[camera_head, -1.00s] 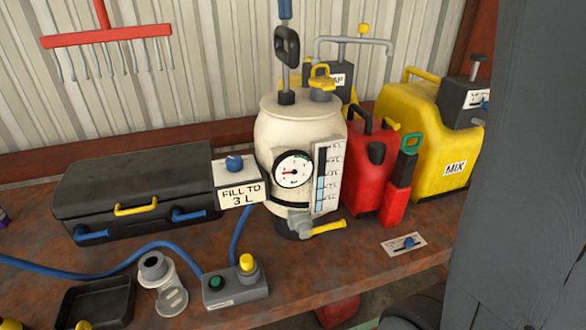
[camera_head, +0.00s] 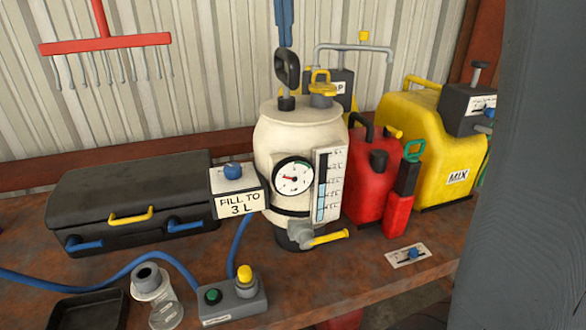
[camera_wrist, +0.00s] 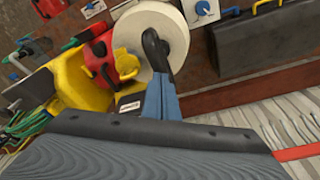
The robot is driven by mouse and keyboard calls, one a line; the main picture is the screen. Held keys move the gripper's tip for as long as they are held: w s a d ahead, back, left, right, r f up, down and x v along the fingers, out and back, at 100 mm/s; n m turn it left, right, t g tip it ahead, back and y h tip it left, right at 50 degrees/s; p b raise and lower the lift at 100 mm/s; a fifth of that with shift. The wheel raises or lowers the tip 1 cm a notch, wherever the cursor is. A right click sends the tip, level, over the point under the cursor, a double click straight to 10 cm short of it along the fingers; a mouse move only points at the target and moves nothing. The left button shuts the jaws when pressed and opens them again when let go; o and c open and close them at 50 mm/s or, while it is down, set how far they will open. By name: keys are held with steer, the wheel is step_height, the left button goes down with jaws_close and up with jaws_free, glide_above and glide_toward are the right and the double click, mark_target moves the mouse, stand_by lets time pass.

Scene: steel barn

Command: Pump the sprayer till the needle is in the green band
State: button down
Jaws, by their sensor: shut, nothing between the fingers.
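The cream sprayer tank (camera_head: 300,130) stands upright on the bench. Its black loop pump handle (camera_head: 287,70) sits low above the lid, with only a short length of rod showing. My gripper (camera_head: 284,42) is shut and empty, its blue fingers pointing down at the top of the handle, touching or nearly so. The wrist view shows the blue fingers (camera_wrist: 162,80) beside the black handle (camera_wrist: 157,50). The round gauge (camera_head: 293,178) on the tank's front has a red needle pointing left; the green band is too small to place surely.
A level strip (camera_head: 328,185) and yellow-handled tap (camera_head: 328,238) are on the tank. A red can (camera_head: 368,180) and yellow MIX can (camera_head: 440,150) stand right. A black case (camera_head: 130,190) is left. A button box (camera_head: 232,303) lies in front.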

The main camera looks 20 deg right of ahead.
steer(key=shift+f+b, duration=0.65)
steer(key=shift+f, duration=0.7)
step_height(320, 180, up, 7)
steer(key=p, duration=0.7)
